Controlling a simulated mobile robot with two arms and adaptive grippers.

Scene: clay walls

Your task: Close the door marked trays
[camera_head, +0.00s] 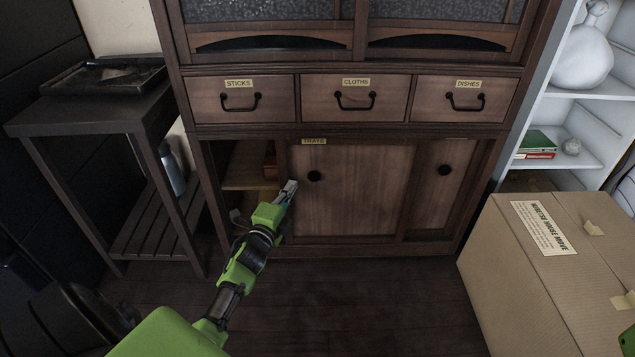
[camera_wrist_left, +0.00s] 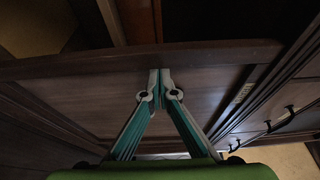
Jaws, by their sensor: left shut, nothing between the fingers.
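The door marked trays (camera_head: 355,200) is a brown sliding panel with a dark frame, a small label at its top and a round black knob (camera_head: 314,176). A gap (camera_head: 240,165) is open to its left, showing a shelf inside the cabinet. My left gripper (camera_head: 291,186) is shut and empty, at the door's left edge, left of and slightly below the knob. In the left wrist view, the closed fingertips (camera_wrist_left: 159,72) overlap the door's dark edge strip (camera_wrist_left: 60,66); I cannot tell whether they touch it. My right gripper is out of view.
Drawers marked sticks (camera_head: 243,100), cloths (camera_head: 353,98) and dishes (camera_head: 463,99) are shut above. A second knobbed panel (camera_head: 440,190) is at the right. A dark side table (camera_head: 100,115) stands left, a cardboard box (camera_head: 550,290) and white shelves (camera_head: 590,100) right. The front floor is clear.

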